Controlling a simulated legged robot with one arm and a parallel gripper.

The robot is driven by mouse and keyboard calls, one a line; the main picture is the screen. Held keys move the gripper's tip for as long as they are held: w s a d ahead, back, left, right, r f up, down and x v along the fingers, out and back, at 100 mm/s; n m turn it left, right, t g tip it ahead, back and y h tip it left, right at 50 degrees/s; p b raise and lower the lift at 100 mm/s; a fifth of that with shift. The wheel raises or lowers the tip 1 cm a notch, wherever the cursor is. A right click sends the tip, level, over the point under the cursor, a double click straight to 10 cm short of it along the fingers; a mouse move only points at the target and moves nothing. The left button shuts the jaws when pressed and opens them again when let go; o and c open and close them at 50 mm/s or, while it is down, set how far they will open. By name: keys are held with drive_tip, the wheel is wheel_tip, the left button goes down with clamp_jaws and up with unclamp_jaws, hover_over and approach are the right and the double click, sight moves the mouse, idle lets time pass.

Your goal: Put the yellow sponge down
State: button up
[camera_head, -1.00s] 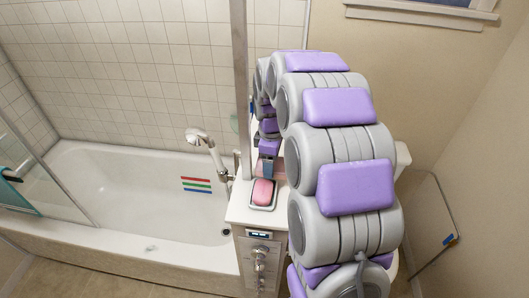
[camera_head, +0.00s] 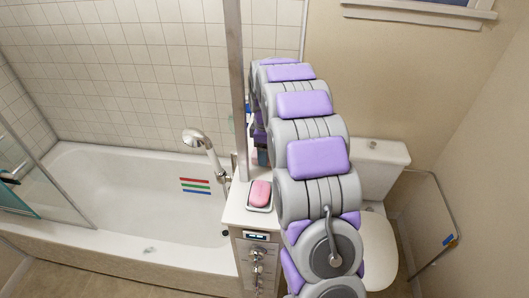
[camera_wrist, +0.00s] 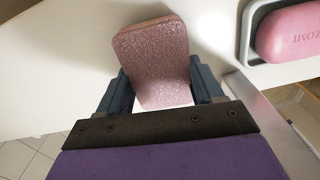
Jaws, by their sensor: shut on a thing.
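In the wrist view, my gripper (camera_wrist: 160,90) is shut on a block-shaped sponge (camera_wrist: 152,55). The sponge looks speckled pink with a tan edge, not yellow. The dark blue fingers sit on its two sides. Under it is the white counter (camera_wrist: 60,70); I cannot tell whether the sponge touches it. In the head view the counter (camera_head: 236,208) is beside the tub, and my arm hides most of the gripper and the sponge.
A pink soap bar (camera_head: 260,193) lies in a grey-rimmed dish (camera_wrist: 247,30) on the counter, right of the sponge in the wrist view. A hand shower (camera_head: 197,140) and bathtub (camera_head: 130,185) are left. A toilet (camera_head: 375,160) stands right.

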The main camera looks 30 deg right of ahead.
drive_tip(key=shift+d+f, duration=0.25)
drive_tip(key=shift+d, duration=0.1)
drive_tip(key=shift+a, duration=0.1)
drive_tip(key=o, duration=1)
drive_tip(key=shift+a, duration=0.15)
drive_tip(key=o, duration=0.4)
drive_tip(key=shift+a, duration=0.2)
drive_tip(key=shift+o, duration=0.2)
drive_tip(key=shift+d, duration=0.1)
drive_tip(key=shift+d, duration=0.1)
drive_tip(key=shift+d+r, duration=0.1)
drive_tip(key=shift+r, duration=0.2)
wheel_tip(320, 180, up, 12)
drive_tip(key=shift+f+p, duration=0.25)
drive_tip(key=shift+p, duration=0.1)
